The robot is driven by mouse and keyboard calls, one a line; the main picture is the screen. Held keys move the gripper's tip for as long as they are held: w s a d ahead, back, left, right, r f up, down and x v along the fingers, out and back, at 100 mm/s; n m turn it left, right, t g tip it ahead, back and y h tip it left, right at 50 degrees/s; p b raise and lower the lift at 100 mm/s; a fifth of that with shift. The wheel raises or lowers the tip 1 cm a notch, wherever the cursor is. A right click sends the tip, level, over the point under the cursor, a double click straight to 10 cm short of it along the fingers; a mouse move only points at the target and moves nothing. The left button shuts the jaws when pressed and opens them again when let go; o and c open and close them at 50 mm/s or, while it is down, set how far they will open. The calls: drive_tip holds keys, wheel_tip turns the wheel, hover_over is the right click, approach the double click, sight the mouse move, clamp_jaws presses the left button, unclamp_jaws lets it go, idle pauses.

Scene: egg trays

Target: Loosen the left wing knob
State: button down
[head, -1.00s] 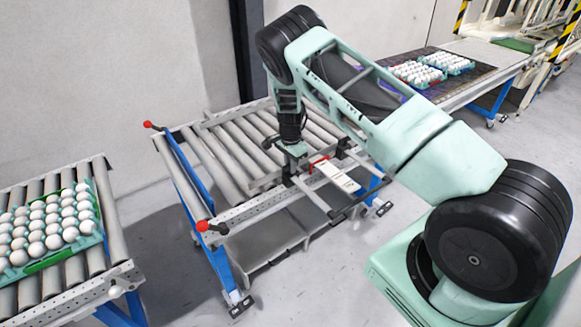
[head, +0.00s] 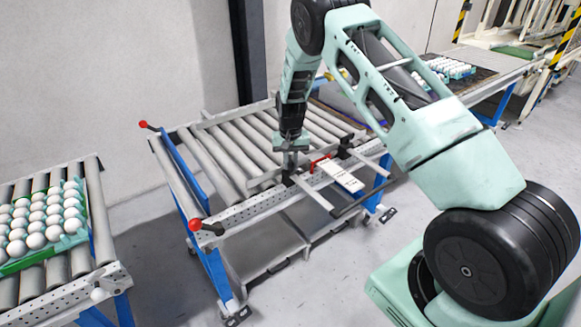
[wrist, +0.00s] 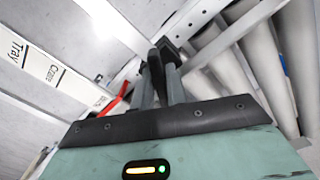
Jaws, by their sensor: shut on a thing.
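The left wing knob (head: 287,179) is a small black part on the front rail of the middle roller table, where a grey bar sticks out forward. My gripper (head: 290,168) points down at it from above. In the wrist view, my two grey fingers (wrist: 165,80) are shut on a dark part of the knob (wrist: 156,62). The fingers hide much of the knob, so its turn angle is hard to tell. The right wing knob (head: 344,147) stands farther along the same rail.
A white label plate (head: 343,178) reading "Tray" and "Crate" and a red handle (head: 319,162) lie close right of my gripper. Red-tipped levers (head: 195,225) stand at the table's left end. Egg trays (head: 68,240) rest on the left conveyor.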

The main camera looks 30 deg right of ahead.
sight(290, 160)
drive_tip(key=shift+n+b, duration=0.8)
drive_tip(key=shift+n, duration=1.4)
drive_tip(key=c, duration=1.4)
unclamp_jaws()
wheel_tip(290, 160, up, 18)
drive_tip(key=b, duration=0.2)
drive_tip(key=shift+f+b, duration=0.25)
drive_tip(key=shift+b, duration=0.05)
